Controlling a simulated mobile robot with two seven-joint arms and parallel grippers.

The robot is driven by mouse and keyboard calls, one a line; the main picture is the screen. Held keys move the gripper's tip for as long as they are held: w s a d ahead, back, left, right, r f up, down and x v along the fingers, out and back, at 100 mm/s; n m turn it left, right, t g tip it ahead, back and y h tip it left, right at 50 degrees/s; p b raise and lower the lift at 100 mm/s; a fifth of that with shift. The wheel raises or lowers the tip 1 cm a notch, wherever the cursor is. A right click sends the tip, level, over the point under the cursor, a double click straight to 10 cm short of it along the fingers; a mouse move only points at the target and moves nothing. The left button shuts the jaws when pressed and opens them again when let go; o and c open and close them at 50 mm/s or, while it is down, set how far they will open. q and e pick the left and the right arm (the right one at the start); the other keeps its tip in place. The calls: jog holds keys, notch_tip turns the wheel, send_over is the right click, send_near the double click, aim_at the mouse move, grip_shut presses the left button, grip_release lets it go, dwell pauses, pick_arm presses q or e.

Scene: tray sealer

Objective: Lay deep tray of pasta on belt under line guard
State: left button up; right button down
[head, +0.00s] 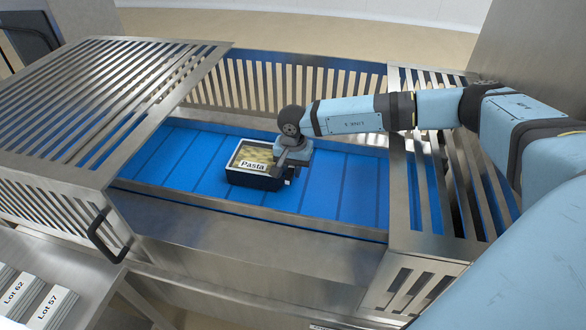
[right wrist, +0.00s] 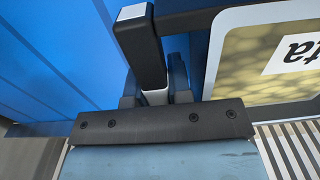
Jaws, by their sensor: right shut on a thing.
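The deep tray of pasta (head: 249,178) is black with a pale-edged clear top and a "Pasta" label. It is on or just above the blue belt (head: 190,162), in the open gap of the slotted steel line guard (head: 110,80); whether it touches the belt I cannot tell. My right gripper (head: 287,166) is at the tray's right side, shut on it. In the right wrist view the gripper (right wrist: 158,85) is at the tray's edge, and part of the tray top (right wrist: 265,60) shows at the right. My left gripper is not in view.
A slotted steel cover (head: 440,170) stands right of the gap, under my right arm. Low steel rails edge the belt front and back. A black handle (head: 103,238) sticks out at front left. Lot-marked blocks (head: 52,306) lie on a side table. Belt left of the tray is clear.

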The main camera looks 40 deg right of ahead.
dwell(0.4)
jog(key=c, duration=1)
grip_release()
jog(key=shift+c, duration=1.4)
jog(key=shift+r, duration=0.1)
jog(key=shift+r+p, duration=1.6)
jog(key=shift+r, duration=1.85)
jog(key=shift+f, duration=0.1)
